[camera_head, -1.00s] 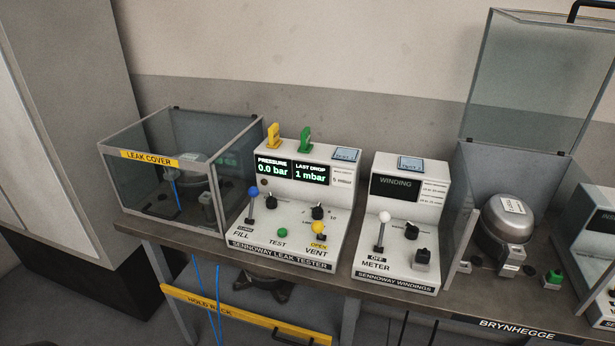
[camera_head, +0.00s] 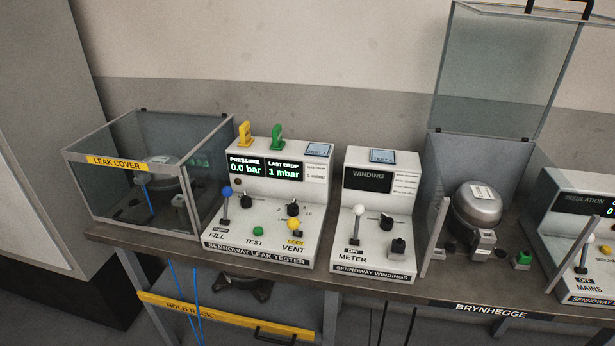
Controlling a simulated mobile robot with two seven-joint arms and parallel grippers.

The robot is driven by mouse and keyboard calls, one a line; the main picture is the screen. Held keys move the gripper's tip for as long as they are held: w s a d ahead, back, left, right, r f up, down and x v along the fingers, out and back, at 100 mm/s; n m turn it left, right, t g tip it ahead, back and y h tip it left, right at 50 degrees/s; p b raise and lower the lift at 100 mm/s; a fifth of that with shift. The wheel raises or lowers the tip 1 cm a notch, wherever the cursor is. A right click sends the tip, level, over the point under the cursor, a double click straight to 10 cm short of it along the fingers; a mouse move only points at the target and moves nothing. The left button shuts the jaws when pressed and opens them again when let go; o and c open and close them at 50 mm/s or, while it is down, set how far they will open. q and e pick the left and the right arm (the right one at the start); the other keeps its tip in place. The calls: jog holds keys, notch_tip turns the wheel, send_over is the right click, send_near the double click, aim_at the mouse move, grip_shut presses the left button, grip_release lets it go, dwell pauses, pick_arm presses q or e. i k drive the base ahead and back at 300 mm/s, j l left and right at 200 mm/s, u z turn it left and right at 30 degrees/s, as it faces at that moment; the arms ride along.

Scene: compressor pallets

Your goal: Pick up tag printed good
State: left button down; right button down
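No tag with the readable word "good" shows in the head view. A green upright piece (camera_head: 277,137) and a yellow upright piece (camera_head: 245,134) stand on top of the leak tester (camera_head: 262,222); any print on them is too small to read. A compressor (camera_head: 478,205) with a white label (camera_head: 482,192) on its top sits in the open glass enclosure on the right. Another compressor (camera_head: 158,183) is dimly seen inside the leak cover. Neither of my grippers is in view.
The closed leak cover (camera_head: 117,162) stands at the bench's left end. The windings tester (camera_head: 375,250) stands mid-bench and an insulation tester (camera_head: 580,200) at the right edge. The enclosure's glass lid (camera_head: 490,75) is raised. A yellow-edged hold rack (camera_head: 215,313) is below the bench (camera_head: 440,292).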

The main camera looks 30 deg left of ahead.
aim_at(278, 144)
jog(key=i+l, duration=0.2)
jog(key=l, duration=0.15)
jog(key=i+l, duration=0.2)
jog(key=l, duration=0.2)
jog(key=i+l, duration=0.2)
jog(key=l, duration=0.15)
jog(key=i+l, duration=0.2)
jog(key=l, duration=0.15)
jog(key=u, duration=0.5)
jog(key=l+u, duration=0.15)
jog(key=u, duration=0.8)
jog(key=l+u, duration=0.15)
jog(key=u, duration=0.35)
